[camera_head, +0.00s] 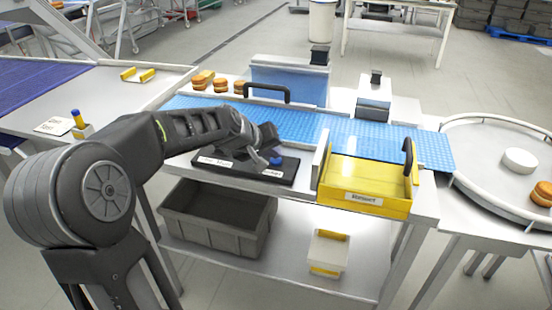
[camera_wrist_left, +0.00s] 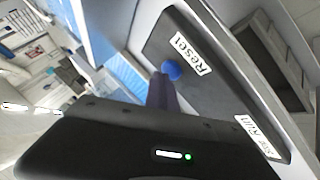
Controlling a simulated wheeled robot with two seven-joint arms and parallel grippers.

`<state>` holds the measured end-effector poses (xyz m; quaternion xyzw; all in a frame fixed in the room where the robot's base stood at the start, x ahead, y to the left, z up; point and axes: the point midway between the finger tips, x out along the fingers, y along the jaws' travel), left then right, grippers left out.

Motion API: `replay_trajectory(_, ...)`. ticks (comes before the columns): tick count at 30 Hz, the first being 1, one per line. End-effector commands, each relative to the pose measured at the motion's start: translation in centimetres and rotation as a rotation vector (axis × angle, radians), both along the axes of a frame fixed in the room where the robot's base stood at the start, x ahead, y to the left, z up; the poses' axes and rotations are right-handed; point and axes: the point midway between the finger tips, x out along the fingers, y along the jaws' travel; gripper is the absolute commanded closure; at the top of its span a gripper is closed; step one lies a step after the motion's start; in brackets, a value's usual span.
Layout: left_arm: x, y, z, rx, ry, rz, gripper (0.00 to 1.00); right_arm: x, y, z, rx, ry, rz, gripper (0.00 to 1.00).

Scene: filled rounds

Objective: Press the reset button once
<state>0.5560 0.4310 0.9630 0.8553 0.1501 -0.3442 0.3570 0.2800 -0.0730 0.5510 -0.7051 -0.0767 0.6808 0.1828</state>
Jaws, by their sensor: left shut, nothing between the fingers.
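The blue reset button (camera_head: 276,160) sits at the right end of a black control panel (camera_head: 232,171) at the table's front edge. In the left wrist view the round blue button (camera_wrist_left: 172,70) is beside the white "Reset" label (camera_wrist_left: 192,54). A "Stop Run" label (camera_wrist_left: 258,137) is at the panel's other end. My left gripper (camera_head: 265,151) is shut and empty, close over the panel beside the button. In the wrist view its fingertips (camera_wrist_left: 162,84) reach right up to the button; I cannot tell whether they touch it. My right gripper is not in view.
A yellow tray (camera_head: 365,203) stands right of the panel. A blue conveyor belt (camera_head: 300,125) runs behind, with a black handle (camera_head: 266,87) above it. A grey bin (camera_head: 216,237) is on the shelf below. A round table (camera_head: 485,190) is far right.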

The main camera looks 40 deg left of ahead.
Motion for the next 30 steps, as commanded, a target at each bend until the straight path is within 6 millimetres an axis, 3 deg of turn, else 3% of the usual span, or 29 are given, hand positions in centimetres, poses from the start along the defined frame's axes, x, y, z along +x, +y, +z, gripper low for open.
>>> replay_trajectory(8,0.0,-0.1,0.1,-0.001,0.003,-0.001,1.0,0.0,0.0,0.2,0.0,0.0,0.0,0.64)
replay_trajectory(18,0.0,0.0,1.8,0.0,0.001,0.0,1.0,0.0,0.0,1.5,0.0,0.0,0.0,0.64)
replay_trajectory(30,0.0,0.0,1.9,-0.001,0.001,-0.001,1.0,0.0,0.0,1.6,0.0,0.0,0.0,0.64)
